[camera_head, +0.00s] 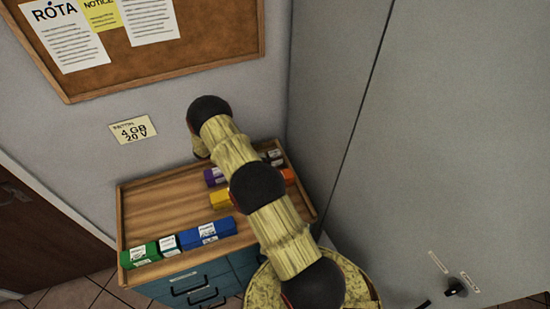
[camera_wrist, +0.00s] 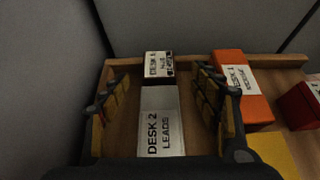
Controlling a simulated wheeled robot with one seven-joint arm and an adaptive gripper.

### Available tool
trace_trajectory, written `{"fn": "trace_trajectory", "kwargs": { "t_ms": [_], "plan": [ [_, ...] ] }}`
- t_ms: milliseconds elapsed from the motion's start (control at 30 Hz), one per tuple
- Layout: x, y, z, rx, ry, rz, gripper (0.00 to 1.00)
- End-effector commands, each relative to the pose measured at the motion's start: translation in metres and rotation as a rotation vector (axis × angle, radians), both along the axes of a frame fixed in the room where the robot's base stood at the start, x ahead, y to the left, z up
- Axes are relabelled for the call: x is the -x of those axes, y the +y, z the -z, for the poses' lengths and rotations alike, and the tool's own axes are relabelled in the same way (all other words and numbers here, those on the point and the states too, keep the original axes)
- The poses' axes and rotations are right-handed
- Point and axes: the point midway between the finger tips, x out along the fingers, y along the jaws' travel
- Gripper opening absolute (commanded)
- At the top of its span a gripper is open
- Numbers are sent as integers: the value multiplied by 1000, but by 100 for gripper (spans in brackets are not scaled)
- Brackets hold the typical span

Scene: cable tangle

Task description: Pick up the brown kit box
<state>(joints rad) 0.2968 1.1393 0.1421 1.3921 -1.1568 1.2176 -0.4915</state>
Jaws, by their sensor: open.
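In the wrist view a small dark brown box (camera_wrist: 158,76) with a white label reading DESK 1 stands against the wooden rim at the far end. A grey-white box (camera_wrist: 158,103) labelled DESK 2 LEADS lies directly in front of it, nearer to me. My gripper (camera_wrist: 160,88) is open, with one finger to each side of the grey-white box and the brown box just beyond, between the fingertip lines. Nothing is visibly held. In the head view my arm hides the gripper, and the small boxes at the back right are too small to tell apart.
An orange box (camera_wrist: 243,98) stands right of my right finger, with a yellow box (camera_wrist: 273,150) nearer and a red box (camera_wrist: 300,105) farther right. Blue (camera_head: 208,233) and green (camera_head: 139,256) boxes line the front of the wooden cabinet top (camera_head: 160,205). A grey wall panel (camera_head: 420,150) rises at right.

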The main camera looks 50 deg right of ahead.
Motion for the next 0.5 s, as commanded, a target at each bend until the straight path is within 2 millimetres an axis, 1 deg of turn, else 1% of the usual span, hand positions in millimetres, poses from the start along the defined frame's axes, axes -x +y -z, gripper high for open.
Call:
{"fn": "trace_trajectory", "kwargs": {
  "t_ms": [167, 400, 500],
  "plan": [
    [6, -10, 5, 0, 1, 2, 63],
    [19, -37, 20, 0, -1, 3, 63],
    [22, -43, 24, 0, -1, 0, 63]
  ]
}}
